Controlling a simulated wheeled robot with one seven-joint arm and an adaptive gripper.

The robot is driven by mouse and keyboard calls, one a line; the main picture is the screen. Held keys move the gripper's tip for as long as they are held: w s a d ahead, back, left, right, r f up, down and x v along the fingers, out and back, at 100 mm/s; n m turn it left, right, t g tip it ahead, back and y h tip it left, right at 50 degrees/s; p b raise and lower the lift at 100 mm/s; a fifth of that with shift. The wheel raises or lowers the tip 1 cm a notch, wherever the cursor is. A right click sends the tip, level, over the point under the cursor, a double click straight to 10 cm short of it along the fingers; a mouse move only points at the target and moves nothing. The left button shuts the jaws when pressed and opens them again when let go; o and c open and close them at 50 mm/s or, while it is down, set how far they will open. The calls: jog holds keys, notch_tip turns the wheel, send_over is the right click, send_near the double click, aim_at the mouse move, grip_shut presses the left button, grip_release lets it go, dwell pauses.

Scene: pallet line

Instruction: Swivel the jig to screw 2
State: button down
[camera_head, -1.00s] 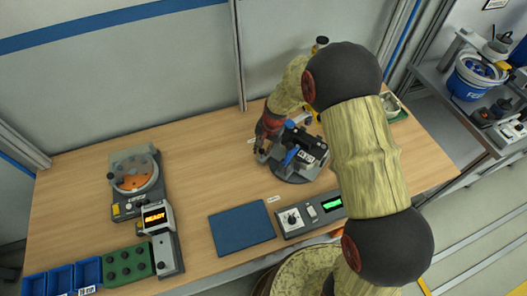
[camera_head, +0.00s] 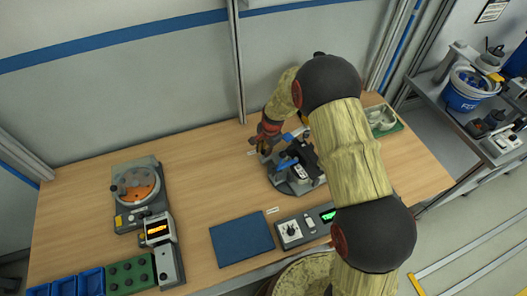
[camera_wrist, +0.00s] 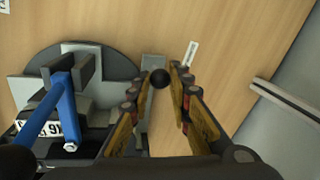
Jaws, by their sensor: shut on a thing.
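The jig (camera_head: 284,186) is a grey fixture with a blue lever (camera_head: 285,163) on a round dark base on the bench. In the wrist view the jig (camera_wrist: 95,62) lies left of my fingers, with its blue lever (camera_wrist: 62,105) and a partly hidden white label. My gripper (camera_head: 261,148) is at the jig's left, far side. In the wrist view my gripper (camera_wrist: 165,74) is shut on a black ball knob (camera_wrist: 160,79) beside a grey bar at the jig's edge. My arm hides the jig's right side in the head view. I cannot make out screw 2.
A blue mat (camera_head: 242,238) and a control box (camera_head: 292,231) with a green display lie in front of the jig. A screw feeder (camera_head: 122,216) and blue bins (camera_head: 65,287) stand at left. A green tray (camera_head: 384,120) is at right. The bench between feeder and jig is clear.

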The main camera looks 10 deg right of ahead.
jog(key=shift+w+d, duration=0.15)
jog(key=shift+w, duration=0.15)
dwell(0.4)
jog(key=c, duration=1.6)
grip_release()
jog(key=r, duration=0.4)
jog(key=s+r, duration=0.1)
jog(key=r, duration=0.2)
jog(key=s+d+r, duration=0.1)
jog(key=r, duration=0.3)
jog(key=shift+r, duration=0.35)
